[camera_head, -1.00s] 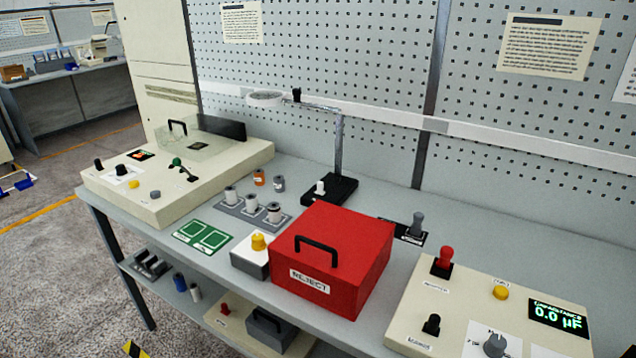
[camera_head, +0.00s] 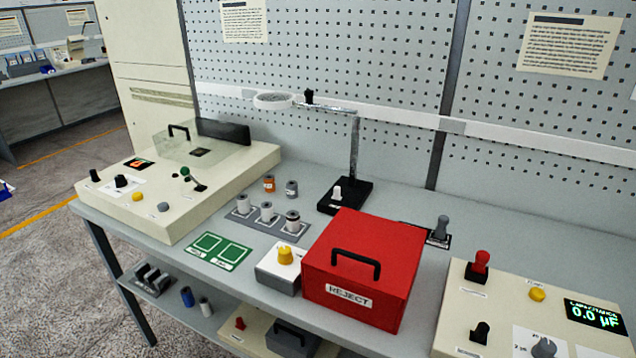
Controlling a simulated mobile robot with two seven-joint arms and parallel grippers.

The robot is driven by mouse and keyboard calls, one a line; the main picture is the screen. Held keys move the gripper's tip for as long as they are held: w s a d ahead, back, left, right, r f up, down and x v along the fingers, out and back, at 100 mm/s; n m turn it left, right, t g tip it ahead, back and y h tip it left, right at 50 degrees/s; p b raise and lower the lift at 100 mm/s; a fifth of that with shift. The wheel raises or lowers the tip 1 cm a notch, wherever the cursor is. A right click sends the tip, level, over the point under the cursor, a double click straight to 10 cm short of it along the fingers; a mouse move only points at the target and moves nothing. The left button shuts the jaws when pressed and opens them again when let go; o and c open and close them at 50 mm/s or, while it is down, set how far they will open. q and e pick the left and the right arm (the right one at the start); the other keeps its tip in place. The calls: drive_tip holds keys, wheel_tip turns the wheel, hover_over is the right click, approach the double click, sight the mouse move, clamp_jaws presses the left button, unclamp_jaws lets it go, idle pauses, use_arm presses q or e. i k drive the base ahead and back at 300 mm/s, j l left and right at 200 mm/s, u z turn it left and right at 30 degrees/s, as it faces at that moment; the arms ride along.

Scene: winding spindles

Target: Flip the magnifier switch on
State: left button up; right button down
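The magnifier (camera_head: 274,100) is a round white-rimmed lens on a horizontal arm from a grey post (camera_head: 354,150). The post rises from a black base (camera_head: 352,197) on the bench behind the red reject box. A small white switch (camera_head: 337,193) stands up on the left part of that base. Another small black knob (camera_head: 309,96) sits on the lamp arm beside the lens. Whether the switch is on or off cannot be told. Neither of my grippers shows in the head view.
A red REJECT box (camera_head: 362,265) with a black handle stands in front of the base. A rack of spindles (camera_head: 267,223), green pads (camera_head: 219,251) and a yellow-knobbed box (camera_head: 285,272) lie left. A cream machine (camera_head: 200,195) and a capacitance panel (camera_head: 510,310) flank them.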

sight(337, 195)
drive_tip(key=i+j+z, duration=0.15)
drive_tip(key=j, duration=0.6)
drive_tip(key=i+j+z, duration=0.1)
drive_tip(key=j, duration=0.65)
drive_tip(key=j+z, duration=0.15)
drive_tip(key=j, duration=0.6)
drive_tip(key=i, duration=0.1)
